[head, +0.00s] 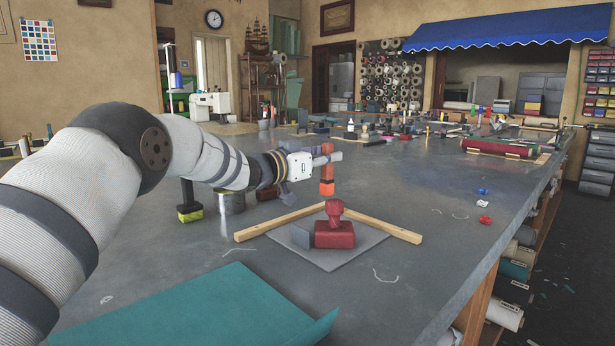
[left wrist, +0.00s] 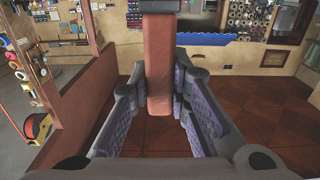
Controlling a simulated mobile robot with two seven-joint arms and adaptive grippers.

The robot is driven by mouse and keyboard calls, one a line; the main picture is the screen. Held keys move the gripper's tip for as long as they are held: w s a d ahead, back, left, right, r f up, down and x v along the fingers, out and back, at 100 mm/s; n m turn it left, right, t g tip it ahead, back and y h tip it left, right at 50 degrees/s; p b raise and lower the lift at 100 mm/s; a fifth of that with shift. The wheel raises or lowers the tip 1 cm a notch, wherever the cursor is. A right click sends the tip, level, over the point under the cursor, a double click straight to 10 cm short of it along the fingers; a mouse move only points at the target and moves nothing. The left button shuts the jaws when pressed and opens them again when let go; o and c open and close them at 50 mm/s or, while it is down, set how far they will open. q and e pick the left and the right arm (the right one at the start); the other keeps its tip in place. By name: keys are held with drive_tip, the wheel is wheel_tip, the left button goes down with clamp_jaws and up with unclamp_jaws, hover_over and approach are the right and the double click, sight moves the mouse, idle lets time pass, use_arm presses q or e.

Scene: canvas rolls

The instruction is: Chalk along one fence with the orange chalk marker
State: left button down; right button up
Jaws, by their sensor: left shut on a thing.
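My left gripper (head: 318,157) is shut on the orange chalk marker (head: 327,174) and holds it upright, orange end down. The marker also shows between the fingers in the left wrist view (left wrist: 158,70). Two pale wooden fences, the left one (head: 278,223) and the right one (head: 378,226), meet in a corner on the grey table. The marker's lower end appears just above that corner in the head view; I cannot tell whether it touches anything. A red block with a round knob (head: 334,235) stands on a grey sheet (head: 345,258) between the fences. My right gripper is not in view.
A teal sheet (head: 200,315) lies at the table's near edge. A metal can (head: 231,202) and a black-and-yellow item (head: 189,210) stand beyond my left forearm. A red roll (head: 497,148) lies at the far right. Table right of the fences is mostly clear.

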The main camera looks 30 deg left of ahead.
use_arm(q)
drive_tip(key=shift+w+a+r, duration=0.15)
drive_tip(key=shift+r, duration=0.15)
drive_tip(key=s+p, duration=0.1)
drive_tip(key=s, duration=0.1)
drive_tip(key=s+a+r+p, duration=0.1)
drive_tip(key=s+a+r, duration=0.1)
drive_tip(key=s, duration=0.1)
drive_tip(key=shift+s+p, duration=0.35)
drive_tip(key=shift+p, duration=0.05)
drive_tip(key=p+v, duration=0.2)
drive_tip(key=v, duration=0.5)
wheel_tip(320, 180, down, 7)
drive_tip(key=shift+s+r+b, duration=0.2)
drive_tip(key=shift+s+b, duration=0.1)
drive_tip(key=shift+s, duration=0.2)
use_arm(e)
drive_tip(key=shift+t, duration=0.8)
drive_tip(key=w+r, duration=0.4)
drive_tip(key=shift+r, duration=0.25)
use_arm(q)
drive_tip(key=shift+a, duration=0.1)
drive_tip(key=shift+f, duration=0.6)
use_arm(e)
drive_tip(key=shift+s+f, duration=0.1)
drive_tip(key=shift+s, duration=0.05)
use_arm(q)
drive_tip(key=shift+w+a, duration=0.2)
drive_tip(key=shift+a, duration=0.45)
